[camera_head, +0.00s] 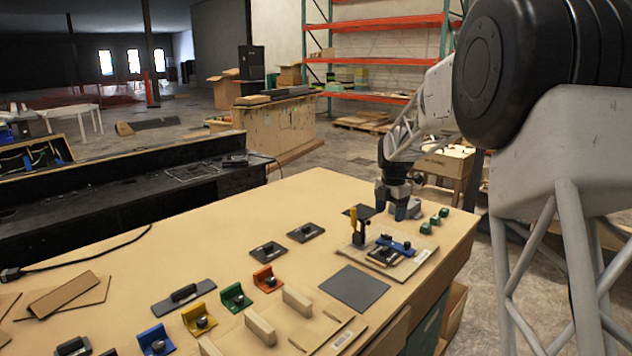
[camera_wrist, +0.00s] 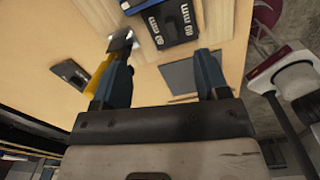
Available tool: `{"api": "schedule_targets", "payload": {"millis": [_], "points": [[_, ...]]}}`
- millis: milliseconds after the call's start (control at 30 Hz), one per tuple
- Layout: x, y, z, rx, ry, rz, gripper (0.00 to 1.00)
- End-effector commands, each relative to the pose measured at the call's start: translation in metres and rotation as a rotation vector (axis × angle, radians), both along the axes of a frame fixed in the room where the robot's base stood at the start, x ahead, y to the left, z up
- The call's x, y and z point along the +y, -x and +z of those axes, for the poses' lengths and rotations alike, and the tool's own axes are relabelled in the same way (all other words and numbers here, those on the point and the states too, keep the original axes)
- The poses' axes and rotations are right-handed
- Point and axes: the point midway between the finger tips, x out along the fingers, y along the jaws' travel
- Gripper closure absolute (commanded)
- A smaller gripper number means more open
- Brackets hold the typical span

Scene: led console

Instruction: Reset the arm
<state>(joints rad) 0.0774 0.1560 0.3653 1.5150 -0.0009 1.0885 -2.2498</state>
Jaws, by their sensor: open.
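My arm reaches in from the right of the head view, with my gripper (camera_head: 399,208) low over the far right part of the table (camera_head: 300,200). In the wrist view the two dark blue fingers of my gripper (camera_wrist: 163,72) are spread wide apart, with only tabletop and a grey mat visible between them. A yellow-handled tool (camera_head: 353,218) stands upright in a black stand just left of my gripper. In the wrist view the yellow handle (camera_wrist: 99,80) shows beside the left finger; I cannot tell whether they touch.
A wooden board (camera_head: 410,263) with a blue-and-black device (camera_head: 388,250) lies in front of my gripper. Several green pieces (camera_head: 435,219) sit to its right. A grey mat (camera_head: 354,288) lies nearer.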

Motion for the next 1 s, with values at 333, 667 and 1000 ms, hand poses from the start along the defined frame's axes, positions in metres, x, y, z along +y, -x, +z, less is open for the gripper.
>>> {"api": "schedule_targets", "payload": {"millis": [333, 667, 1000], "points": [[0.016, 0.093, 0.049, -0.042, -0.010, -0.379, 0.32], [0.030, 0.186, 0.077, -0.077, -0.035, -0.746, 0.32], [0.042, 0.285, 0.087, -0.107, -0.075, -1.126, 0.32]]}}
